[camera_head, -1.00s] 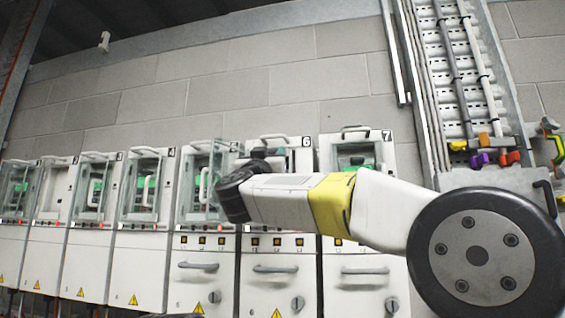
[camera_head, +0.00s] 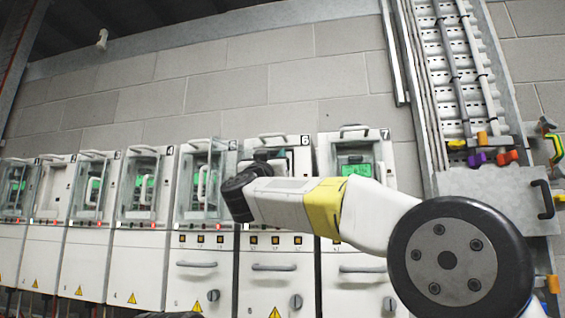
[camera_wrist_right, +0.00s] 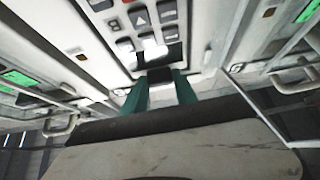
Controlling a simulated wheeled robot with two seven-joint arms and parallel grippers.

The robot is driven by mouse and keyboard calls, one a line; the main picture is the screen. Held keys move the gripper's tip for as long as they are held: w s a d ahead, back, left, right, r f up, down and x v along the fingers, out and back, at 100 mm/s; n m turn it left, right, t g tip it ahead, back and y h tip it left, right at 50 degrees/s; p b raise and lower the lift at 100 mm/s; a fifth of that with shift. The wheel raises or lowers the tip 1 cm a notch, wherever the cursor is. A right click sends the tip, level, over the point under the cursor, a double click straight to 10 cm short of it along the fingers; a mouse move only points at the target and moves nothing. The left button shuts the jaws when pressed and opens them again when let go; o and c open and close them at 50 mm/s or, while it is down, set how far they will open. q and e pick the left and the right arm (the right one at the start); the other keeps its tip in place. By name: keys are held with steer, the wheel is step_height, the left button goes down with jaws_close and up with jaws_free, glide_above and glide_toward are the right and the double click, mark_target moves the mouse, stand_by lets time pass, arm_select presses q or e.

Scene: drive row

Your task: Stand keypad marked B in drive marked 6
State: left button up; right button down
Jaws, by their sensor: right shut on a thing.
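Drive 6 (camera_head: 252,284) is a tall white cabinet with its number at the top right, a grey handle and a knob. My right arm reaches across its upper part and hides much of it. In the right wrist view, my right gripper (camera_wrist_right: 160,88) has green fingers shut on a pale keypad (camera_wrist_right: 140,10) with dark keys and a mark that looks like B. The keypad is close to the drive's front; whether it touches the drive I cannot tell. In the head view the keypad is mostly hidden. My left gripper is not in view.
Drive 7 (camera_head: 355,232) stands to the right of drive 6, with a green screen in its bay. Drive 5 (camera_head: 205,290) and several others stand to the left, with clear covers. A cable tray (camera_head: 440,90) and coloured plugs (camera_head: 478,158) are at the right.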

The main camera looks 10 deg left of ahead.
steer(key=shift+f, duration=0.1)
stand_by(0.4)
steer(key=shift+f, duration=1.2)
steer(key=c, duration=0.9)
jaws_free()
